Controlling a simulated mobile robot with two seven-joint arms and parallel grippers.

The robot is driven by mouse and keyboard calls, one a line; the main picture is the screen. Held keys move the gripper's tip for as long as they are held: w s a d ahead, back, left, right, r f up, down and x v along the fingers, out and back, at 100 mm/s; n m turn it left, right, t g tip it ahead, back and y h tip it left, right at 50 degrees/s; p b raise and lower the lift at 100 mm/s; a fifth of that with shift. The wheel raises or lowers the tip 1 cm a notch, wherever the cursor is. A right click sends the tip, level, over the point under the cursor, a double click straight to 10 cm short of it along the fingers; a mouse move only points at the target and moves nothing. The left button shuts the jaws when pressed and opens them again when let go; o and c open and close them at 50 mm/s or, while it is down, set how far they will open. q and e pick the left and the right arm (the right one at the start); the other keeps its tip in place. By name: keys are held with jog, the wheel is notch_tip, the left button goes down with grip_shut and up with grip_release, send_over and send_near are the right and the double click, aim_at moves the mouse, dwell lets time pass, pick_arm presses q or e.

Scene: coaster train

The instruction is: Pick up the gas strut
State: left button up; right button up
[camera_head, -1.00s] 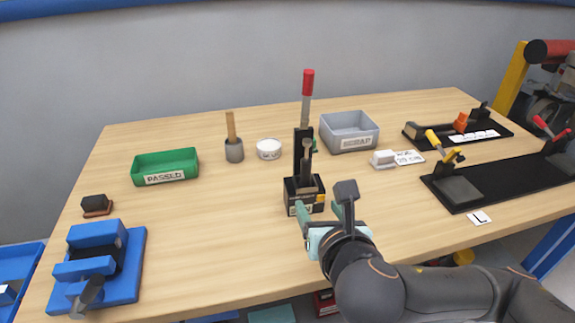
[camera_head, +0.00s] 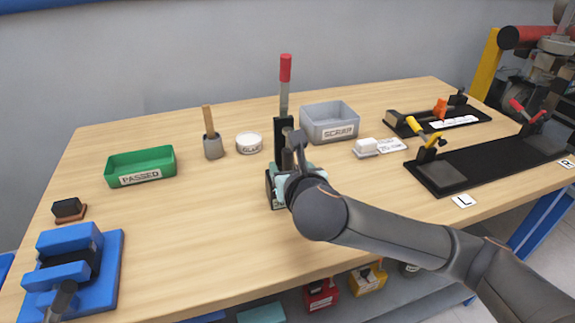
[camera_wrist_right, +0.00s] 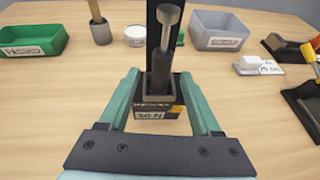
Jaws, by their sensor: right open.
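The gas strut (camera_wrist_right: 161,68) stands upright in a black holder (camera_wrist_right: 155,108) labelled "50 N". It has a dark body, a grey rod and a flat round head on top. My right gripper (camera_wrist_right: 160,80) is open, its two green fingers on either side of the strut and holder in the right wrist view. A gap shows between each finger and the strut. In the head view my right gripper (camera_head: 293,168) and wrist cover most of the holder and strut. My left gripper is not in view.
A lever with a red handle (camera_head: 285,68) rises just behind the strut. Around it are a grey scrap bin (camera_head: 330,133), a white tub (camera_head: 249,146), a cup with a wooden handle (camera_head: 212,148), a green passed bin (camera_head: 140,178) and a blue fixture (camera_head: 105,265).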

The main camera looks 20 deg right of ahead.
jog(key=shift+x, duration=0.85)
jog(key=shift+f, duration=0.1)
jog(key=shift+s, duration=0.1)
jog(key=shift+c, duration=0.2)
grip_shut()
